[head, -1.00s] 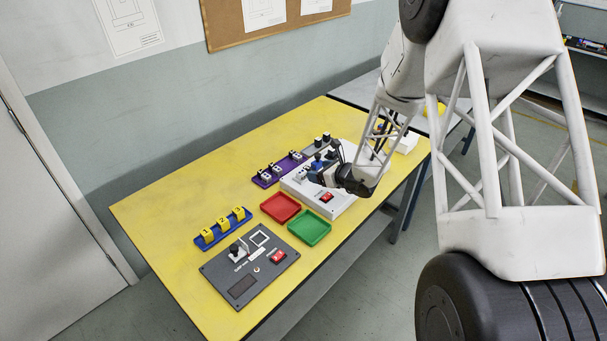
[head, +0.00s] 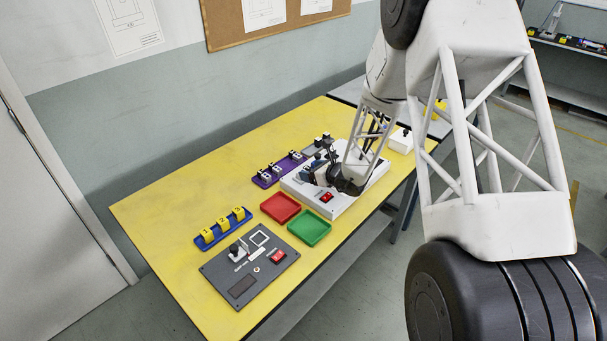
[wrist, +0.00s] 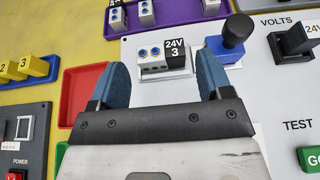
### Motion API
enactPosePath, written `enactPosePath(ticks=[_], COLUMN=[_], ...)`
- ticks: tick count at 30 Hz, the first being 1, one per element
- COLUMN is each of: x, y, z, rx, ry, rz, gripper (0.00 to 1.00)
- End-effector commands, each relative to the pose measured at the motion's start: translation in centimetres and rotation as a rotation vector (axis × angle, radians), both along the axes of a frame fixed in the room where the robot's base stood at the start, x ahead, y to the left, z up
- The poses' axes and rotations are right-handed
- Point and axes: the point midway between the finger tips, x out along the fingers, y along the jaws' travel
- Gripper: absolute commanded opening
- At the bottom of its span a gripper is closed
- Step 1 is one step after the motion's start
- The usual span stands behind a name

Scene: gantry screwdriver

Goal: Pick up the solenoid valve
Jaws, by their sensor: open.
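A solenoid valve, a small white block with two blue ports (wrist: 150,60) and a black "24V 3" label, sits on the white test unit (wrist: 135,95) in the wrist view. My gripper (wrist: 162,68) is open, with its blue fingers spread to the left and right of this valve. The fingertips reach about level with it, and I cannot tell whether they touch it. In the head view my gripper (head: 313,176) is over the white test unit (head: 320,203) and hides this valve. More valves of the same kind stand on the purple rack (wrist: 181,13).
A blue clamp with a black knob (wrist: 232,32) stands close to the right finger. A black volts switch (wrist: 293,41) and a green button (wrist: 311,158) are farther right. A red tray (head: 281,208), green tray (head: 310,228) and dark control panel (head: 248,268) lie left on the yellow table.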

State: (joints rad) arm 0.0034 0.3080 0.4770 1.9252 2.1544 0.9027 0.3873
Motion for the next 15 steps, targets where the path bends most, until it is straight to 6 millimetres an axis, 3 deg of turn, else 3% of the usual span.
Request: enactPosePath(ticks=[6, 15], x=[1.2, 1.8], y=[1.4, 1.9], z=[-1.0, -1.2], rx=[0.0, 0.0], ry=[0.001, 0.0], rz=[0.002, 0.001], gripper=[0.72, 0.72])
